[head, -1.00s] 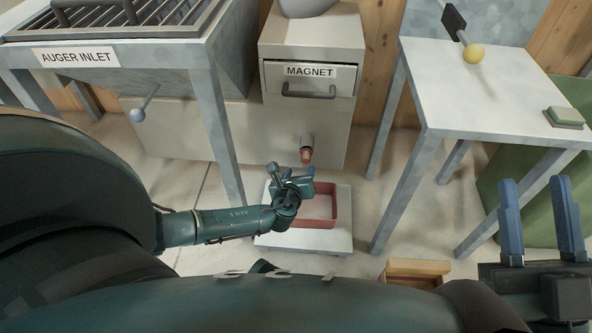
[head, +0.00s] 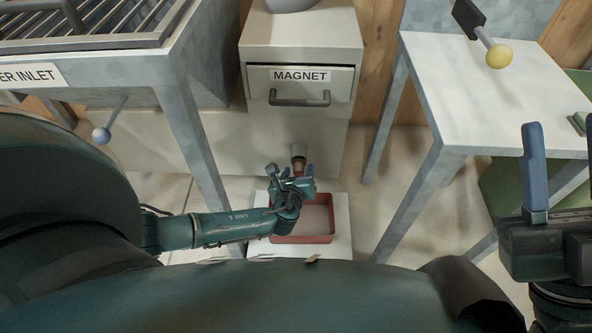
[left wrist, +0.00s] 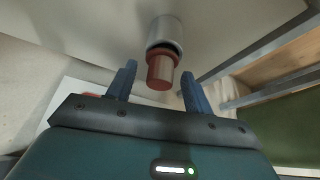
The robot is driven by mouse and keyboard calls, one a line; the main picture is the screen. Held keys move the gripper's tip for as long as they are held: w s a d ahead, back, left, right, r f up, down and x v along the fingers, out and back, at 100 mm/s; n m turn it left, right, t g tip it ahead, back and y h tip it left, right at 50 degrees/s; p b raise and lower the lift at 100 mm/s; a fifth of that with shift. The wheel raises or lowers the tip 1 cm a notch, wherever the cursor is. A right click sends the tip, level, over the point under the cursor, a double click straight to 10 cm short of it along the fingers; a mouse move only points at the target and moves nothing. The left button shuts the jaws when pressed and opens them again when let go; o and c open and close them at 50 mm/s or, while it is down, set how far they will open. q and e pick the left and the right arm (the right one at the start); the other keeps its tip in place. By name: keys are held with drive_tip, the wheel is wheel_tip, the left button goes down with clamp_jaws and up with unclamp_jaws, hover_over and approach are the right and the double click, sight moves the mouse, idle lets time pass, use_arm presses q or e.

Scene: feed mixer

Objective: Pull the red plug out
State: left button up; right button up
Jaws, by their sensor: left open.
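The red plug (left wrist: 160,70) sits in the end of a short grey pipe (left wrist: 165,32) on the lower front of the machine. In the left wrist view it stands between the two blue fingers of my left gripper (left wrist: 158,78), with a gap on either side. In the head view the pipe (head: 298,150) shows above my left gripper (head: 297,179), which is open and hides most of the plug. My right gripper (head: 563,145) is open and empty at the right edge, away from the plug.
A red tray (head: 305,239) lies on a white platform (head: 342,215) below the pipe. The magnet drawer (head: 300,84) is above.

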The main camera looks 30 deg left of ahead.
use_arm(q)
drive_tip(key=shift+c, duration=0.3)
clamp_jaws()
idle(0.6)
drive_tip(key=shift+s, duration=0.1)
drive_tip(key=shift+s+d+f+p, duration=0.1)
drive_tip(key=shift+s+d+p, duration=0.3)
drive_tip(key=shift+s, duration=0.4)
drive_tip(key=shift+s+d, duration=0.1)
